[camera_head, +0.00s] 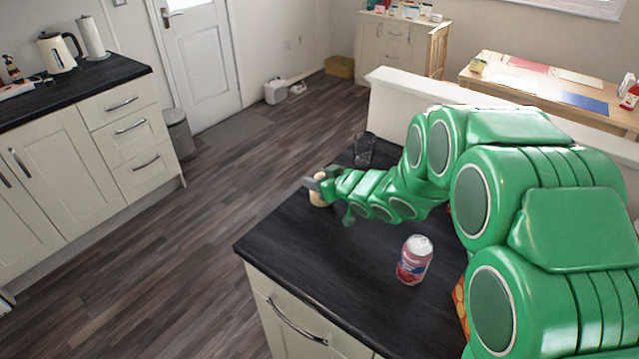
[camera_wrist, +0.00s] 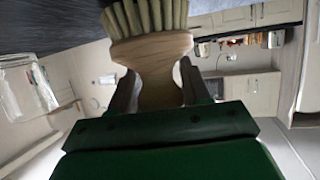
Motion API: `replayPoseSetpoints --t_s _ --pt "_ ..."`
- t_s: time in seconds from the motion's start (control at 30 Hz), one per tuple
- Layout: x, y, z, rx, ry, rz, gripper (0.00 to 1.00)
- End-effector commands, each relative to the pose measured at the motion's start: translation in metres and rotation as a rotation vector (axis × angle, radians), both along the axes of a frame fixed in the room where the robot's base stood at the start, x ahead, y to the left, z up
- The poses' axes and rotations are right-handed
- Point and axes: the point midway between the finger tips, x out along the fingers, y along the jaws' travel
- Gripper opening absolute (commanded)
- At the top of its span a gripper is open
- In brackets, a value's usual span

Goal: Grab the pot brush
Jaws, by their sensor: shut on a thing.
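The pot brush (camera_wrist: 152,52) has a light wooden head and handle with pale bristles. In the wrist view it sits between the two fingers of my gripper (camera_wrist: 158,92), which are shut on its wooden handle. The bristles point to the top of that view, close to a dark surface. In the head view the brush (camera_head: 319,190) is a small tan shape, partly hidden by my gripper (camera_head: 318,184), over the far left edge of the dark counter. I cannot tell whether the brush touches the counter.
The dark counter (camera_head: 310,265) also bears a pink and white can (camera_head: 414,260) to the right and a dark glass-like cup (camera_head: 364,149) just behind my gripper. An orange patterned item (camera_head: 459,300) is partly hidden by my arm. The counter's front left is clear.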

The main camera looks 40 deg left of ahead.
Motion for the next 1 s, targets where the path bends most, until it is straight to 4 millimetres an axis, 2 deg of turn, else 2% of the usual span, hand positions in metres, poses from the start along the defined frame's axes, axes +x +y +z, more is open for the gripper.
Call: replayPoseSetpoints --t_s 0.23,0.73,1.0 --pt "-0.001 -0.001 0.032 0.003 -0.003 0.000 0.16" --pt "-0.033 -0.037 0.089 0.005 -0.002 -0.001 0.16" --pt "-0.058 -0.065 0.104 0.002 -0.001 -0.001 0.16"
